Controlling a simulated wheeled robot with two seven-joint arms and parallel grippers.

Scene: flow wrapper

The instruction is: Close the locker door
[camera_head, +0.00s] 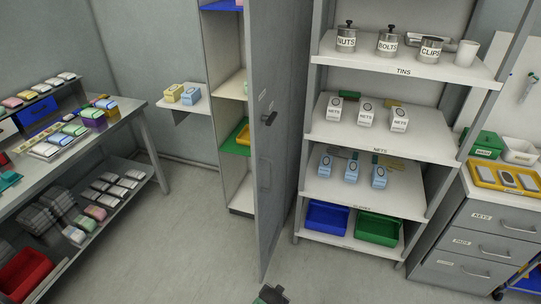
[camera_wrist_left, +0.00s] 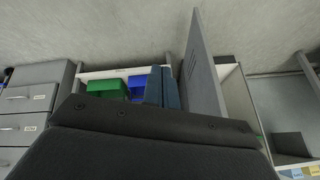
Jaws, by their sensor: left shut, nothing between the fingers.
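The grey locker door (camera_head: 275,130) stands open in the head view, swung out toward me, with a dark handle (camera_head: 269,118) on its visible face. The locker (camera_head: 226,70) is behind and to its left, its shelves exposed. In the left wrist view, which is upside down, the door (camera_wrist_left: 203,70) stands out as a grey panel beside the locker. My left gripper (camera_head: 271,294) shows only in part at the bottom edge of the head view, just right of the door's lower end and apart from the handle.
An open shelf rack (camera_head: 400,68) with tins, boxes and bins stands right of the door. Grey drawers (camera_head: 475,220) are at the far right. A workbench (camera_head: 140,108) is on the left. The floor (camera_head: 200,230) between bench and door is clear.

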